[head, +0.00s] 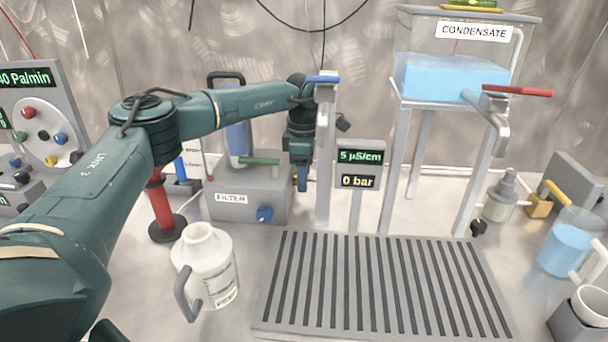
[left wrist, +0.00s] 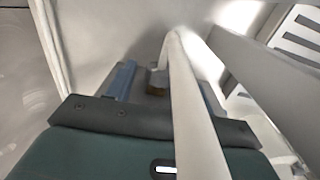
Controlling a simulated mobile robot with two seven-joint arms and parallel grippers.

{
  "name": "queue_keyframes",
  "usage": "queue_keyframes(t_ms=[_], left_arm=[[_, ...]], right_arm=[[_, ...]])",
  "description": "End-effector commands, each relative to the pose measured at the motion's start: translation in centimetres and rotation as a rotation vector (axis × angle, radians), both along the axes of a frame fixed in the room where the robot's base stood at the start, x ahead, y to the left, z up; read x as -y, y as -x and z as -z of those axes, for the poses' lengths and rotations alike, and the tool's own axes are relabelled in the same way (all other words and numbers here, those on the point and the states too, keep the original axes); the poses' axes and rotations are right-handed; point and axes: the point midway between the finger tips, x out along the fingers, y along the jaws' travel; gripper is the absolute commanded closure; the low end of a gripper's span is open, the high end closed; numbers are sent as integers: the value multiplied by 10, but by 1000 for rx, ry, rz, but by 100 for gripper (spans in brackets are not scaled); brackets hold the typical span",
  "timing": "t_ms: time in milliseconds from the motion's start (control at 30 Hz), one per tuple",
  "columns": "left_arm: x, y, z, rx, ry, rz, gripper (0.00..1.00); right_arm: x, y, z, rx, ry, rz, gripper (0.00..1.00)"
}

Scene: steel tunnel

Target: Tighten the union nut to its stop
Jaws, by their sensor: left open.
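My left gripper (head: 302,180) points down beside the grey upright post, behind the filter box's right end. In the left wrist view its two blue fingers (left wrist: 166,80) stand apart, so it is open. I cannot tell whether the fingers touch the piece. In the head view I cannot make out the nut. My right gripper is not in view.
The filter box (head: 245,206) stands left of the post (head: 326,150). A small display (head: 359,166) reads 5 µS/cm and 0 bar. A slatted drain grate (head: 385,285) lies in front, clear. A white jug (head: 206,265) stands left of it; the condensate tank (head: 450,78) is at right.

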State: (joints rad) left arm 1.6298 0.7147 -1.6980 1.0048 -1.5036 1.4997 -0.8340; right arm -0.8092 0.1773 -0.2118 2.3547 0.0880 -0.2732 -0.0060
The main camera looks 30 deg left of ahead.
Motion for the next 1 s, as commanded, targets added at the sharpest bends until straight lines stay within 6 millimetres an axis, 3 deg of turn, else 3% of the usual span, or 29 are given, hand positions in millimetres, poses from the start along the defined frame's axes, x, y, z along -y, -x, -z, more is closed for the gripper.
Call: queue_keyframes(t_ms=[333, 867, 1000], left_arm=[[0, 0, 4, 0, 0, 0, 48], [0, 0, 3, -1, 0, 1, 92], [0, -1, 1, -11, 4, 0, 92]], right_arm=[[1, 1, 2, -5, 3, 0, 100], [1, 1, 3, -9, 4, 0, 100], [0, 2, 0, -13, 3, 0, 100]])
